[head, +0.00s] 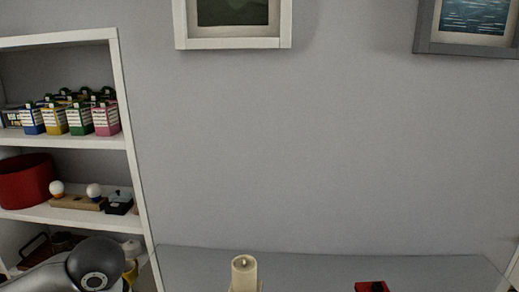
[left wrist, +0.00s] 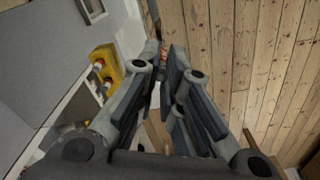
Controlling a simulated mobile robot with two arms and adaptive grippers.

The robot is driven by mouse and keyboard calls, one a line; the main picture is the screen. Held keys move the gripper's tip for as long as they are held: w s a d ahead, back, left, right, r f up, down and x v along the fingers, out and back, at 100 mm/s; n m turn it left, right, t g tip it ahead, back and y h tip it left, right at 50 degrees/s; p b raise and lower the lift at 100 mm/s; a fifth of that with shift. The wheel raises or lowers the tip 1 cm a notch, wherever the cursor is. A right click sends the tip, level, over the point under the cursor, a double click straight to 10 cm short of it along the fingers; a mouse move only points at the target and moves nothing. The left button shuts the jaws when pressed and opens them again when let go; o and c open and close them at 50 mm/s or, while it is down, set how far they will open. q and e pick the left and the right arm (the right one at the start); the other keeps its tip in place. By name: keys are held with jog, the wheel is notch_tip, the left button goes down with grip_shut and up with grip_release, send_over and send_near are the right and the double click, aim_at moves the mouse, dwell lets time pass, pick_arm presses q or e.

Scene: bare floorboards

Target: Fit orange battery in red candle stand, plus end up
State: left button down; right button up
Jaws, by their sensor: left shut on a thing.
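My left gripper (left wrist: 165,62) shows in the left wrist view, its fingers closed in on a small thing with an orange end, which looks like the orange battery (left wrist: 162,53). The fingers hide most of it, and I cannot make out its plus end. My left arm comes in at the lower left of the head view; its gripper is out of that picture. A red thing (head: 371,287) shows at the bottom edge of the head view, cut off, so I cannot tell whether it is the red candle stand. My right gripper is in neither view.
A cream candle (head: 244,272) stands at the bottom middle, before a grey surface (head: 330,268) along the wall. A white shelf unit (head: 133,165) with cartons and a red round container (head: 27,181) stands at left. A yellow holder (left wrist: 104,66) shows near the left gripper.

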pick_arm(q)
jog(key=d+m, duration=0.1)
jog(key=m, duration=0.3)
jog(key=s+d+f+m, duration=0.1)
jog(key=m, duration=0.3)
jog(key=d+m, duration=0.1)
jog(key=m, duration=0.3)
jog(key=shift+s+d+f, duration=0.15)
jog(key=shift+d+f, duration=0.05)
jog(key=shift+f, duration=0.15)
